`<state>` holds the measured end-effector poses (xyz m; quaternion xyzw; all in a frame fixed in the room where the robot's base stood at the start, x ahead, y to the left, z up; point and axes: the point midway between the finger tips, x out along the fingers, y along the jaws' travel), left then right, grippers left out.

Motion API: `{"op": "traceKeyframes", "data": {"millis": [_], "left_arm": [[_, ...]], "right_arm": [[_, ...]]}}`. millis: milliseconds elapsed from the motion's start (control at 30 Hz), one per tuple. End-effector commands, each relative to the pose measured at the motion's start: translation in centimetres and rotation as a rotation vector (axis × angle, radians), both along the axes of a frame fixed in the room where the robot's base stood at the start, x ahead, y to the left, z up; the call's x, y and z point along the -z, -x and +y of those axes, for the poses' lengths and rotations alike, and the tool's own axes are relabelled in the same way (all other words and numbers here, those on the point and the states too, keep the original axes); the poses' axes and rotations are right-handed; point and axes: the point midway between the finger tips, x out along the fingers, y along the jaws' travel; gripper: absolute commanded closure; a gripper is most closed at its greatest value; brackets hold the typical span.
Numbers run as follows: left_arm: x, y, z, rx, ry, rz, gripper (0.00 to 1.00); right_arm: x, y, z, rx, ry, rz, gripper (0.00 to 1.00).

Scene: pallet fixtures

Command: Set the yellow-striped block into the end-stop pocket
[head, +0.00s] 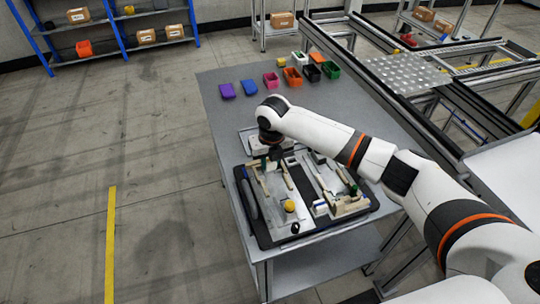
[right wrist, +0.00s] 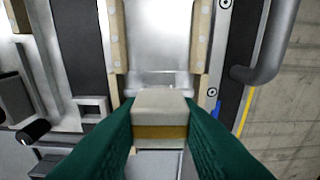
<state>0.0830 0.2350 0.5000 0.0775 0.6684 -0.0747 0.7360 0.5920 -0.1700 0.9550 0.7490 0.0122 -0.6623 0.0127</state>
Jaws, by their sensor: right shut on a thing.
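The yellow-striped block (right wrist: 160,108) is pale with a yellow band across it. It sits between the two green fingers of my right gripper (right wrist: 160,125), which is shut on it. In the head view my right gripper (head: 273,162) is over the far end of the left fixture, and the block cannot be made out there. In the right wrist view a metal channel (right wrist: 162,40) between two tan rails (right wrist: 117,38) lies just beyond the block. I cannot tell which part is the end-stop pocket, or whether the block touches the fixture. My left gripper is not in view.
The fixtures sit on a dark-edged pallet (head: 246,199) on the grey table (head: 226,108). A second railed fixture (head: 322,178) is to the right, and a yellow round part (head: 289,206) is near the front. Several coloured bins (head: 292,77) stand at the back. The table's left side is clear.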

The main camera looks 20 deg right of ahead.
Motion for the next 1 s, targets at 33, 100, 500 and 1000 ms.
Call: {"op": "traceKeyframes", "data": {"millis": [33, 100, 500, 1000], "left_arm": [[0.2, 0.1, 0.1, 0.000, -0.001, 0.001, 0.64], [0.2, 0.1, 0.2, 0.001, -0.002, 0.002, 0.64], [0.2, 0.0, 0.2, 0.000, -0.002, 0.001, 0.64], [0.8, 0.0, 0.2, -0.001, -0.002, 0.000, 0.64]], "right_arm": [[0.4, 0.0, 0.0, 0.001, 0.000, 0.001, 0.93], [0.5, 0.0, 0.0, 0.001, 0.000, 0.000, 0.93], [0.3, -0.1, 0.0, 0.001, -0.001, -0.003, 0.93], [1.7, -0.1, 0.0, 0.001, -0.001, -0.002, 0.93]]}}
